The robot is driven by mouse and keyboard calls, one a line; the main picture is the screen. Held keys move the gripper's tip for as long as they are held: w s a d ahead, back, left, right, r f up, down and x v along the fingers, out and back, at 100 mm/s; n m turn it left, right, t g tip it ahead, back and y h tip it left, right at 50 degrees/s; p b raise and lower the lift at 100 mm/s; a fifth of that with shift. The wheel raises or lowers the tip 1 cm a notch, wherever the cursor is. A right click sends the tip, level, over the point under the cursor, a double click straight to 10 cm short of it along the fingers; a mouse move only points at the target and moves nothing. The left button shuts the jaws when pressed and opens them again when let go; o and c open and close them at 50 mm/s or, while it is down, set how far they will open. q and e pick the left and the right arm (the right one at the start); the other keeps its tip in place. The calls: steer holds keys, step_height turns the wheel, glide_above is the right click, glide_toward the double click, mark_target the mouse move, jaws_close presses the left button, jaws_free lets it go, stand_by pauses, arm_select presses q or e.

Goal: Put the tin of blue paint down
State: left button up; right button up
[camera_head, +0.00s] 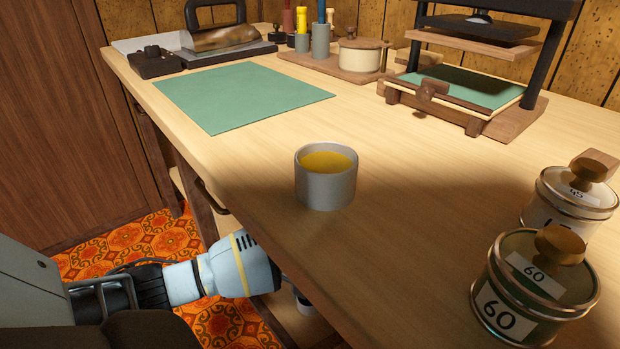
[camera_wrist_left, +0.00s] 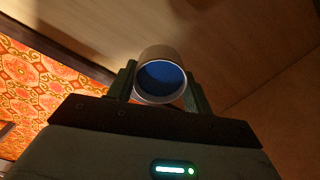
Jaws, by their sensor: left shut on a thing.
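The tin of blue paint (camera_wrist_left: 160,78) is a pale round tin with dark blue inside, seen in the left wrist view. My left gripper (camera_wrist_left: 161,90) is shut on it, with a dark finger on each side. In the head view my left arm comes in low beside the table's front edge, and the edge hides most of the gripper. My right gripper is not in view.
A grey tin with yellow contents (camera_head: 326,186) stands on the wooden table (camera_head: 240,155). Two lidded jars, one labelled 60 (camera_head: 520,300), stand at the right. A green mat (camera_head: 243,95) and a press (camera_head: 470,90) are further back. Tabletop around the yellow tin is clear.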

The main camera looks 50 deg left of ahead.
arm_select(q)
steer(key=shift+w+a, duration=0.2)
steer(key=shift+w, duration=0.05)
steer(key=shift+w+a+f+b, duration=0.1)
steer(key=shift+w+f+b, duration=0.05)
steer(key=shift+f+b, duration=0.65)
steer(key=shift+w+a+f+b, duration=0.1)
steer(key=shift+f+b, duration=0.5)
steer(key=shift+f, duration=0.35)
steer(key=shift+f, duration=0.15)
steer(key=o, duration=1.1)
steer(key=shift+o, duration=0.2)
step_height(320, 180, up, 8)
steer(key=p, duration=0.3)
steer(key=shift+f+p, duration=0.1)
steer(key=shift+p, duration=0.3)
steer(key=shift+s, duration=0.1)
